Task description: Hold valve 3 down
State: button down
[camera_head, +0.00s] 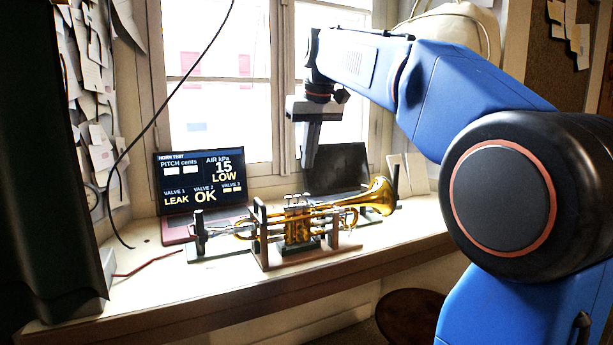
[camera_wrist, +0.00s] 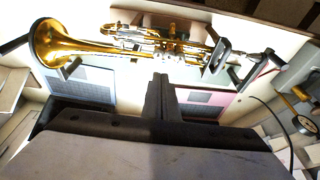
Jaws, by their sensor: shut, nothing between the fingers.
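A brass trumpet (camera_head: 325,219) lies level in a stand (camera_head: 268,250) on the sill. Its valves (camera_head: 297,203) point up near the middle, with several pale caps; which cap is valve 3 is too small to tell. My gripper (camera_head: 308,165) points down above and a little behind the valves, clear of them. Its fingers are shut and empty. In the wrist view, the shut fingers of my gripper (camera_wrist: 160,80) end just short of the trumpet (camera_wrist: 90,48), whose bell is at the left.
A horn test screen (camera_head: 201,181) reads valve 1 LEAK, valve 2 OK, air 15 kPa LOW; the valve 3 field shows only dashes. A dark screen (camera_head: 337,168) stands behind the trumpet. A gauge (camera_wrist: 304,124) shows at the right of the wrist view. The front sill is mostly clear.

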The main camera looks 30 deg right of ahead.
jog(key=shift+v, duration=2.55)
jog(key=s+a+f, duration=0.1)
jog(key=s+f, duration=0.8)
jog(key=f, duration=0.4)
jog(key=s+a+f+t, duration=0.1)
jog(key=s+a+f, duration=0.1)
jog(key=s+f, duration=0.7)
jog(key=s+a+f, duration=0.2)
jog(key=s+f, duration=0.8)
jog(key=f, duration=0.8)
jog(key=shift+a, duration=0.1)
